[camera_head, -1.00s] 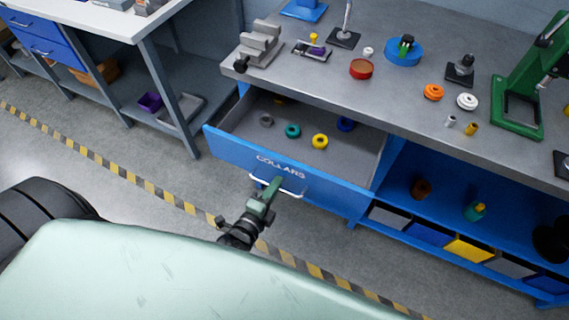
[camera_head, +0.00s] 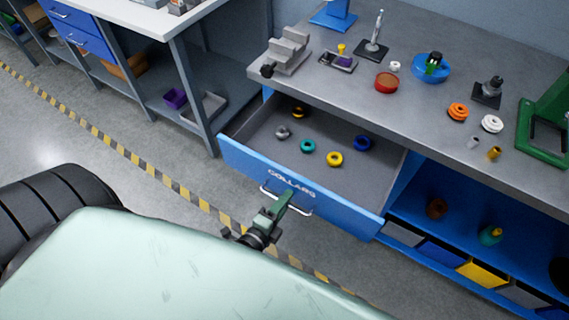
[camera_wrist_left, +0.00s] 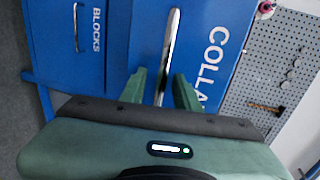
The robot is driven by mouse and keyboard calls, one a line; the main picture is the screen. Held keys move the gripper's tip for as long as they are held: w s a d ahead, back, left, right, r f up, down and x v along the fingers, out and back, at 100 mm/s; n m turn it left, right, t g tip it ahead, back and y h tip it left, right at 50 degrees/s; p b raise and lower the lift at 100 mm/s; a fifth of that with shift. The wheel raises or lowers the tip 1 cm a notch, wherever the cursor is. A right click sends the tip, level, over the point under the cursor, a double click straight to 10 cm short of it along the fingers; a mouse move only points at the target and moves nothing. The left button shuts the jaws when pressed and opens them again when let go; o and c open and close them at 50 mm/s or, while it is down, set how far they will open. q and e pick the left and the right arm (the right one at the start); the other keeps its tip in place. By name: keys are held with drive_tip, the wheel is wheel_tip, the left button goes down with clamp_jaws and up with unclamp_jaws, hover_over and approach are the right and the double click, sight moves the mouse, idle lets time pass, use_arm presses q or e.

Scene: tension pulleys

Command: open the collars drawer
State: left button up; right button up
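The blue collars drawer (camera_head: 330,196) stands pulled out below the grey workbench, its front lettered COLLARS. Several coloured rings lie in it, such as a teal one (camera_head: 308,146) and a yellow one (camera_head: 335,158). Its silver bar handle (camera_head: 270,193) also shows in the left wrist view (camera_wrist_left: 170,50). My left gripper (camera_head: 286,197) is at this handle. In the left wrist view its green fingers (camera_wrist_left: 161,88) are spread on either side of the bar, with gaps visible. Contact with the bar cannot be told. My right gripper is not in view.
The workbench top (camera_head: 420,105) holds a red dish (camera_head: 386,83), a blue round fixture (camera_head: 431,69) and loose rings. An open shelf with bins (camera_head: 440,256) is right of the drawer. A drawer lettered BLOCKS (camera_wrist_left: 75,45) shows in the wrist view. Striped tape marks the floor.

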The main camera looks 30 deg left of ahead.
use_arm(q)
drive_tip(key=b+v, duration=0.1)
drive_tip(key=v, duration=0.6)
drive_tip(key=shift+s, duration=0.4)
